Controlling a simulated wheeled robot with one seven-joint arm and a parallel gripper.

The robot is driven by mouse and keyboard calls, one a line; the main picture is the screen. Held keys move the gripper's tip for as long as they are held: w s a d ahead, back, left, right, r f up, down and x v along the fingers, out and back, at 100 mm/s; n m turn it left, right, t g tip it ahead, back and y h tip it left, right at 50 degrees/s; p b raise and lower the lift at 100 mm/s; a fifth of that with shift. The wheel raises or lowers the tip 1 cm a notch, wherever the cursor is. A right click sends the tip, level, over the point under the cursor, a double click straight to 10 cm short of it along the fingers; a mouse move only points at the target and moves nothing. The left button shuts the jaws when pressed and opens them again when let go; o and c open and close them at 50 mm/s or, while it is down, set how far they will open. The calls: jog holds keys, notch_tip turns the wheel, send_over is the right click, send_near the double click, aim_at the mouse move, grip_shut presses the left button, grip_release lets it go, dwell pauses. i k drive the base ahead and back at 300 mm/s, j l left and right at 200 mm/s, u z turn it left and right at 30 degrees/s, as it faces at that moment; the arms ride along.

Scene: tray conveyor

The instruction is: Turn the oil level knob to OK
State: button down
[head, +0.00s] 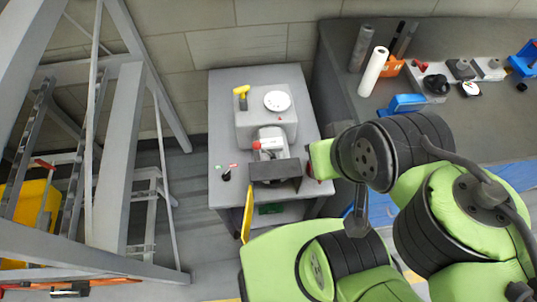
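I cannot make out my gripper's fingers.
The grey cabinet (222,115) carries a machine with a white round dial (277,101) and a yellow-topped part (241,91). A yellow panel (247,212) sticks out at its front. A metal frame stands left; a cluttered bench (440,40) stands right.

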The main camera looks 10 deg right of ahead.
aim_at(226, 176)
jog(key=j+u, duration=0.15)
jog(key=u, duration=0.25)
jog(key=j+u, duration=0.15)
jog(key=u, duration=0.25)
jog(key=j+u, duration=0.15)
jog(key=u, duration=0.2)
jog(key=j+u, duration=0.15)
jog(key=u, duration=0.25)
